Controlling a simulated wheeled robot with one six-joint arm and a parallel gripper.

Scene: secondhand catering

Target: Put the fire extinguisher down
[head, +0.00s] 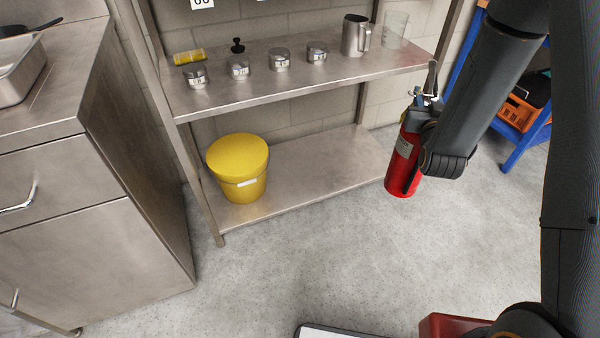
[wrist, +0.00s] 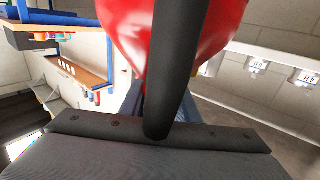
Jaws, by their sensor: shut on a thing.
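The red fire extinguisher (head: 402,160) hangs upright or slightly tilted in front of the right end of the metal shelf unit in the head view. Its valve and lever show at the top, with a dark hose. My gripper (head: 425,125) is at its upper part, mostly hidden behind my arm. In the wrist view the extinguisher's red body (wrist: 215,25) fills the top middle, with a black hose across it. My gripper is shut on the extinguisher; the fingertips are largely hidden. I cannot tell whether its base touches the floor.
A metal shelf unit (head: 300,185) holds a yellow lidded bucket (head: 240,180) below, and several tins and a metal jug (head: 355,36) above. A steel cabinet (head: 135,150) stands at left. A blue rack with an orange crate (head: 517,112) stands at right.

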